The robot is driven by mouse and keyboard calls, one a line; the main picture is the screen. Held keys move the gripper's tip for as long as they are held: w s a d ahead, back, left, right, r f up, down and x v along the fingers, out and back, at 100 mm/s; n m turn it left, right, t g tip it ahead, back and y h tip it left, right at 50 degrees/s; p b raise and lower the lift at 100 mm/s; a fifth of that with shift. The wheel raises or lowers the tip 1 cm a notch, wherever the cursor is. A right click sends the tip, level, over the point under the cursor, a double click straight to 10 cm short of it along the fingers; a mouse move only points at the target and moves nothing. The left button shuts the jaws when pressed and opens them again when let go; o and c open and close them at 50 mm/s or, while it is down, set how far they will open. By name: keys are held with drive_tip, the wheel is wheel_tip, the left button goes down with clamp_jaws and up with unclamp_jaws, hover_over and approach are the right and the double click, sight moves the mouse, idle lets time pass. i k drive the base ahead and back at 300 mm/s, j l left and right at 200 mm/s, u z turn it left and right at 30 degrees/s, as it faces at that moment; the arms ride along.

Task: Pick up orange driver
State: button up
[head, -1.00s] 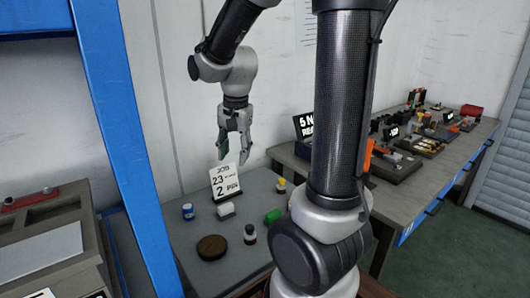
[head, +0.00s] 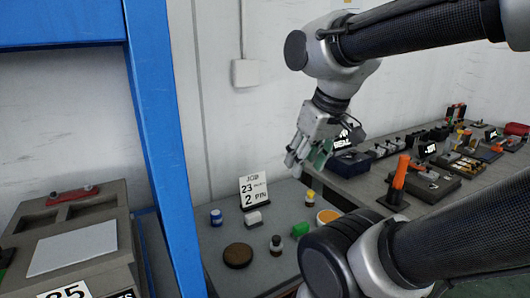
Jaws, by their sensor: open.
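An orange driver (head: 400,174) stands nearly upright in a dark holder (head: 393,201) near the front left edge of the long bench at right. My gripper (head: 306,166) hangs in the air left of the driver, over the back of the small grey table. Its fingers are apart with nothing between them. My own arm fills the right and lower right of the view, just below the driver's holder.
The long bench (head: 372,182) carries several dark fixtures and a lit sign. The small table (head: 210,262) holds a job card (head: 253,190), a brown disc (head: 238,255), small bottles, a green block and an orange-rimmed round piece. A blue post (head: 165,150) stands at left.

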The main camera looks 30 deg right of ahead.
sight(404, 160)
drive_tip(key=l+z, duration=0.15)
drive_tip(key=z, duration=1.5)
drive_tip(key=i+l+u, duration=0.15)
drive_tip(key=l, duration=0.15)
drive_tip(key=l+u, duration=0.15)
drive_tip(key=i+l+u, duration=0.15)
drive_tip(key=l, duration=0.25)
